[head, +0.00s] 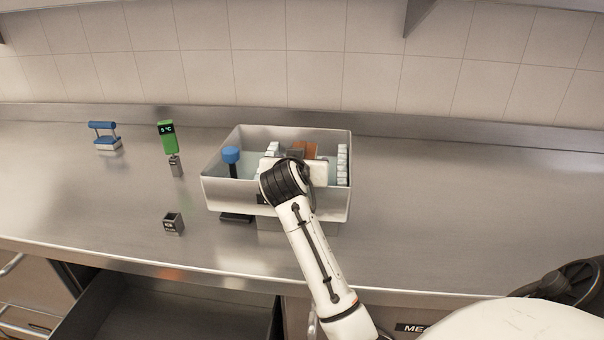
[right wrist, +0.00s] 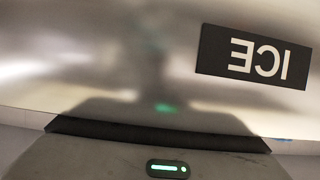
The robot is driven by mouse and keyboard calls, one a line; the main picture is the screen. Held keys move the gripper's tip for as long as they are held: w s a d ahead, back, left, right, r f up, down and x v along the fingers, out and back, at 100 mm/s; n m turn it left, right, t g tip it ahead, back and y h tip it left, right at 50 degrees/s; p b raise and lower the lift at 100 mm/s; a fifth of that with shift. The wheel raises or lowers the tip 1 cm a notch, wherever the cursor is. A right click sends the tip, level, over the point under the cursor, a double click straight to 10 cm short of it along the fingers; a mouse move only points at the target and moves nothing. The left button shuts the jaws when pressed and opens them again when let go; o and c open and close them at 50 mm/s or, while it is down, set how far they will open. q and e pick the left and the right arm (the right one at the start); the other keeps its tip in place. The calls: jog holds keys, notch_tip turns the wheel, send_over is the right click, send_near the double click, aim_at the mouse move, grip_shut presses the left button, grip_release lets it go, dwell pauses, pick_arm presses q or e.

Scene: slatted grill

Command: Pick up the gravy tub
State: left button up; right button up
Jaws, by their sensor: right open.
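A brown tub (head: 304,150) shows in the head view inside the grey metal bin (head: 225,190), toward its back; it may be the gravy tub, but no label on it is readable. My right gripper (head: 318,172) is over the bin, in front of the brown tub, and my arm hides much of it. Its fingertips do not show clearly, and I see nothing held. The right wrist view shows the bin's metal wall close up with an upside-down ICE label (right wrist: 254,58); no tub shows there. My left gripper is out of view.
The bin also holds a blue-topped tool (head: 231,157) and a row of white pieces (head: 342,164). A green thermometer (head: 168,138), a blue-handled press (head: 104,135) and a small dark box (head: 173,223) stand left on the counter. The counter's right side is clear. A drawer below stands open.

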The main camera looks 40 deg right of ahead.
jog(key=shift+w+d+f, duration=0.1)
jog(key=shift+w+d, duration=0.1)
jog(key=c, duration=1.6)
notch_tip(320, 180, up, 10)
jog(key=shift+r, duration=1.4)
notch_tip(320, 180, up, 2)
jog(key=shift+r, duration=0.2)
